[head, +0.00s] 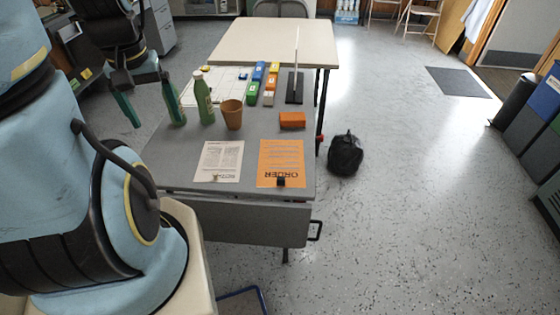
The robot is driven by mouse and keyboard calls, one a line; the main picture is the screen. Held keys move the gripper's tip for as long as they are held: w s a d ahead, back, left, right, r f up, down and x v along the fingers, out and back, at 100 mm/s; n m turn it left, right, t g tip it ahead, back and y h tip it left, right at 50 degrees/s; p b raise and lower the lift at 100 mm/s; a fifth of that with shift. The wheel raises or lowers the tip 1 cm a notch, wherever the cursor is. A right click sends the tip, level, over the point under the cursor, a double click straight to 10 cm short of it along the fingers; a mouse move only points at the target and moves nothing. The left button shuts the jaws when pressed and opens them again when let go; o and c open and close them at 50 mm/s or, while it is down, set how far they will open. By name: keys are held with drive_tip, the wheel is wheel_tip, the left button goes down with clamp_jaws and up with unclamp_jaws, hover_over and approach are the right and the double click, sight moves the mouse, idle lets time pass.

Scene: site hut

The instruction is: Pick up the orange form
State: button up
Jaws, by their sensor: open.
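The orange form (281,160) lies flat near the front right of the grey table, with "ORDER" printed large along its near edge. A small black clip-like piece (281,182) sits on its near edge. My gripper (152,109) has two green fingers spread apart with nothing between them. It is up and to the left of the form in the picture, near the table's left side and apart from the form. No part of the form is hidden by my arm.
A white printed sheet (218,161) lies left of the form. Behind stand an orange block (292,120), a brown cup (231,115), a green bottle (204,100), coloured blocks (252,92) and a dark stand with a thin upright (295,87). A black bag (345,154) lies on the floor.

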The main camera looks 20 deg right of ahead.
drive_tip(key=d+f+m+b, duration=0.1)
drive_tip(key=d+f+m, duration=0.1)
drive_tip(key=d+m, duration=0.1)
drive_tip(key=w+d+f+m+b, duration=0.1)
drive_tip(key=d+f+m+b, duration=0.1)
drive_tip(key=d+f+m, duration=0.1)
drive_tip(key=d+f+m+g+b, duration=0.1)
drive_tip(key=d+f+m, duration=0.1)
drive_tip(key=d, duration=0.3)
drive_tip(key=shift+w+d+f+m+b, duration=0.15)
drive_tip(key=shift+w+f+m+b, duration=0.15)
drive_tip(key=shift+f+m, duration=0.15)
drive_tip(key=c, duration=0.5)
drive_tip(key=m+b, duration=0.5)
drive_tip(key=m, duration=0.7)
hover_over(281, 178)
wheel_tip(281, 178, down, 9)
drive_tip(key=shift+g, duration=0.3)
drive_tip(key=f, duration=0.5)
drive_tip(key=shift+s+f, duration=0.3)
drive_tip(key=shift+s, duration=0.05)
drive_tip(key=shift+w+f+p, duration=0.2)
drive_tip(key=shift+f+p, duration=0.1)
drive_tip(key=shift+f, duration=1)
drive_tip(key=shift+w+f+p, duration=0.15)
drive_tip(key=shift+f+p, duration=0.15)
drive_tip(key=shift+f, duration=1)
